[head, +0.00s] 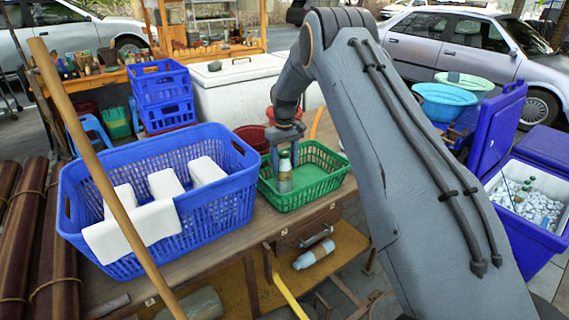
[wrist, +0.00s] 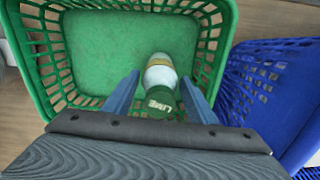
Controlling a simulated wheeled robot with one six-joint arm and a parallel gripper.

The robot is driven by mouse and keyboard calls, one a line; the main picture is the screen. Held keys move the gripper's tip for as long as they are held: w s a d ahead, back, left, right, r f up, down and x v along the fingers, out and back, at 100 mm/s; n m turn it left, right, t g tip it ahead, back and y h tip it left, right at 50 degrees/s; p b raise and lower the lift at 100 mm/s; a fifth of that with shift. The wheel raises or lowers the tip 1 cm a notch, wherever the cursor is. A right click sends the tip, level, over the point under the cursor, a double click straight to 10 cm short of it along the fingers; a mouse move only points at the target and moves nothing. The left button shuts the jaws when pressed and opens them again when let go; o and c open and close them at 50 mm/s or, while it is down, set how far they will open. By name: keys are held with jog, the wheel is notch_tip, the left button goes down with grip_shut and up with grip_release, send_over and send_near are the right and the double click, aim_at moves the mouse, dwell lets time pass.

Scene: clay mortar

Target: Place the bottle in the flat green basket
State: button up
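The bottle (head: 285,178) has a green cap and a pale label, and shows in the head view inside the green basket (head: 318,190). The wrist view shows the bottle (wrist: 160,75) from above, cap towards me, against the green basket floor (wrist: 105,55). My gripper (head: 285,155) is over the basket with its fingers pointing down on either side of the bottle's top. In the wrist view, my gripper (wrist: 161,78) has a narrow gap between each finger and the bottle, so it looks open. The bottle looks near upright; whether its base touches the floor is hard to tell.
A large blue basket (head: 215,215) with white blocks and a cloth stands left of the green basket on the wooden table. A wooden pole (head: 100,175) crosses in front. A red bowl (head: 252,139) and a white chest (head: 235,95) are behind.

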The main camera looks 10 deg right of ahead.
jog(key=shift+o, duration=0.9)
jog(key=shift+r, duration=0.2)
notch_tip(320, 180, up, 11)
jog(key=b, duration=0.3)
jog(key=shift+s+r+b, duration=0.2)
jog(key=shift+r+b, duration=0.15)
jog(key=shift+r, duration=0.05)
jog(key=s+f+m, duration=0.1)
jog(key=s+f, duration=0.2)
jog(key=s, duration=1.7)
jog(key=s+f+m, duration=0.2)
jog(key=s+f, duration=0.1)
jog(key=s, duration=1.7)
jog(key=shift+s+f+t, duration=0.15)
jog(key=shift+s+t, duration=0.25)
